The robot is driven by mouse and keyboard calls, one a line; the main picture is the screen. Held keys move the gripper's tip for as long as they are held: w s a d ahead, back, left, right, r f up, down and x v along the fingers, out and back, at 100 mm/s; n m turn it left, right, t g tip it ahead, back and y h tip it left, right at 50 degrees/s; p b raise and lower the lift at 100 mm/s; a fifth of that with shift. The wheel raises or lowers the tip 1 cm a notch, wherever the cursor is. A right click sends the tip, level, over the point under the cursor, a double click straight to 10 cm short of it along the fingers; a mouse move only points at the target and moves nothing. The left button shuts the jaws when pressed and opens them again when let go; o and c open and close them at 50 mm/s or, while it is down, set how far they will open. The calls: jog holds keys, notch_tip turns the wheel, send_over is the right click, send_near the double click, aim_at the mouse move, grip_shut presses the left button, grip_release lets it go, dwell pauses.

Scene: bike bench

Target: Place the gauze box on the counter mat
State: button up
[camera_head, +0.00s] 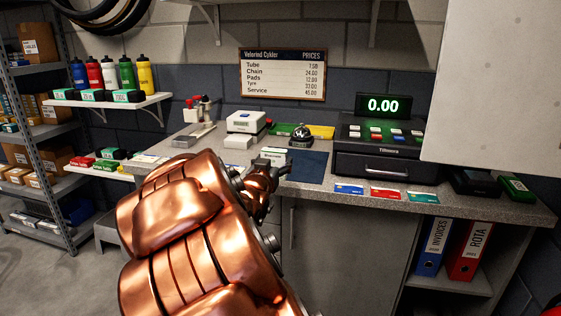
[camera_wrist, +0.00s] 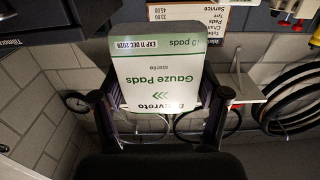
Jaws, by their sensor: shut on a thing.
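The gauze box (camera_wrist: 160,75) is a white and green carton lettered "Gauze Pads". In the wrist view it sits between the two fingers of my gripper (camera_wrist: 163,100), which is shut on it. In the head view my gripper (camera_head: 269,172) is over the counter's front part, beside the left edge of the dark blue counter mat (camera_head: 308,167). The visible part of the mat is bare.
A bell (camera_head: 301,136) stands behind the mat. The cash register (camera_head: 386,150) is to its right, with several coloured cards, including a blue card (camera_head: 349,189), along the front edge. A white device (camera_head: 246,122) stands at the back left. A white panel (camera_head: 490,85) blocks the upper right.

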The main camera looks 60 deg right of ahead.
jog(key=x, duration=0.4)
jog(key=w+x, duration=0.1)
jog(key=x, duration=0.2)
jog(key=w+a+f+x, duration=0.1)
jog(key=x, duration=0.3)
jog(key=shift+w+d+p, duration=0.3)
jog(key=shift+d, duration=0.1)
jog(key=shift+w+d+f, duration=0.2)
jog(key=shift+w+d, duration=0.1)
jog(key=shift+d, duration=0.1)
jog(key=shift+f, duration=1.65)
jog(key=shift+f, duration=0.15)
jog(key=o, duration=0.9)
jog(key=shift+a, duration=0.15)
jog(key=v, duration=1.1)
jog(key=shift+s+a+b, duration=0.2)
jog(key=shift+a+b, duration=0.1)
jog(key=shift+a, duration=0.05)
